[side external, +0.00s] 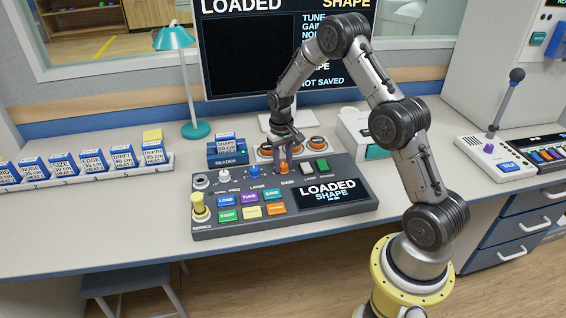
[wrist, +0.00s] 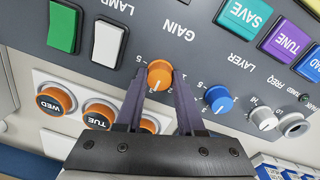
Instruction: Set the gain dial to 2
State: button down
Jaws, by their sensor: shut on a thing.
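The orange gain dial (side external: 284,169) sits on the grey control console (side external: 340,208), below the row of knobs' back edge. In the wrist view the dial (wrist: 159,73) shows between the two fingers, under the upside-down word GAIN, with small numbers around it. A light mark shows on the dial's near side, but which number it points at is too small to tell surely. My gripper (side external: 285,150) reaches down from above and is shut on the dial. Its dark fingers (wrist: 160,84) flank the dial on both sides in the wrist view.
The blue layer dial (wrist: 218,99) stands close beside my finger. White and green lamp switches (side external: 314,166) stand on the other side. Orange-capped round day buttons (wrist: 97,116) lie behind the console. The console screen (side external: 328,191) and big monitor (side external: 240,50) read LOADED SHAPE.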

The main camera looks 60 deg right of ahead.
aim_at(283, 166)
jog(key=shift+n, duration=0.3)
jog(key=n, duration=0.4)
jog(key=shift+n, duration=2.5)
jog(key=shift+r, duration=0.1)
jog(key=c, duration=0.5)
grip_release()
jog(key=r, duration=1.3)
jog(key=shift+s+a+r, duration=0.1)
jog(key=shift+a+r, duration=0.15)
jog(key=shift+r, duration=0.1)
